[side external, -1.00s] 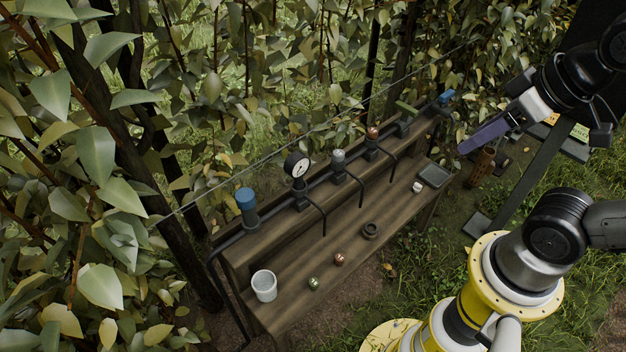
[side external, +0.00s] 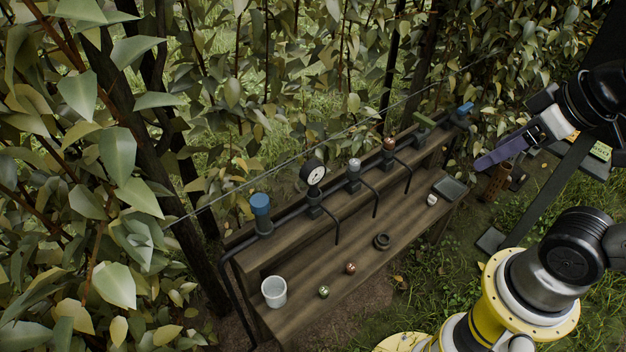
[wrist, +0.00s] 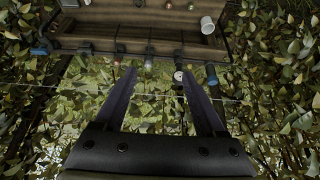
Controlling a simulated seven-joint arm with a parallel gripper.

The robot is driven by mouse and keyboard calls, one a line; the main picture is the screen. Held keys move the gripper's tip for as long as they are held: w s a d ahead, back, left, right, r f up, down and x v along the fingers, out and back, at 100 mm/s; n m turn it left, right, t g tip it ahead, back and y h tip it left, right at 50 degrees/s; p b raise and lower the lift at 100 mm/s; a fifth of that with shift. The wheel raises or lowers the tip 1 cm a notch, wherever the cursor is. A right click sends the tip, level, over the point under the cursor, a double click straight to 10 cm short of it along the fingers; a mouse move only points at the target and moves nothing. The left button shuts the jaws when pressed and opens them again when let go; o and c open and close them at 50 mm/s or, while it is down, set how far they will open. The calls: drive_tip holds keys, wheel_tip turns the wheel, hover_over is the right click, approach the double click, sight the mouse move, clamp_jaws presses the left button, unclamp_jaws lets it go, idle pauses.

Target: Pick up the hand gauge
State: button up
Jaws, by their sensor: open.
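A round dial gauge (side external: 313,173) with a white face and black rim stands upright on the dark pipe along the bench's raised back shelf. It is the only dial I see; whether it is the hand gauge I cannot tell. In the wrist view the dial (wrist: 178,76) shows near the tip of the right finger, with the bench beyond. A small dark ring (side external: 382,241) lies on the lower bench board. My gripper (side external: 478,164) has long purple fingers, is open and empty, and hangs beyond the bench's right end, away from the gauge. In the wrist view my gripper's fingers (wrist: 157,80) are spread apart.
The wooden bench (side external: 340,262) bears a white cup (side external: 274,291), a green ball (side external: 323,292), a reddish ball (side external: 350,268), a small white object (side external: 432,199) and a grey tray (side external: 450,187). A blue cap (side external: 261,212) and other fittings line the pipe. Foliage and a wire lie behind.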

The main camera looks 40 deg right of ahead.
drive_tip(key=w+r+m, duration=0.5)
drive_tip(key=r+m, duration=0.1)
drive_tip(key=m, duration=0.2)
drive_tip(key=m+g, duration=0.5)
drive_tip(key=m, duration=0.5)
hover_over(312, 163)
drive_tip(key=d, duration=0.2)
wheel_tip(312, 163, down, 14)
drive_tip(key=shift+g, duration=0.4)
drive_tip(key=f, duration=0.4)
drive_tip(key=a+f, duration=0.1)
drive_tip(key=f, duration=0.4)
drive_tip(key=a+f, duration=0.1)
drive_tip(key=f, duration=0.4)
drive_tip(key=shift+s+f, duration=0.15)
drive_tip(key=shift+f, duration=2.9)
clamp_jaws()
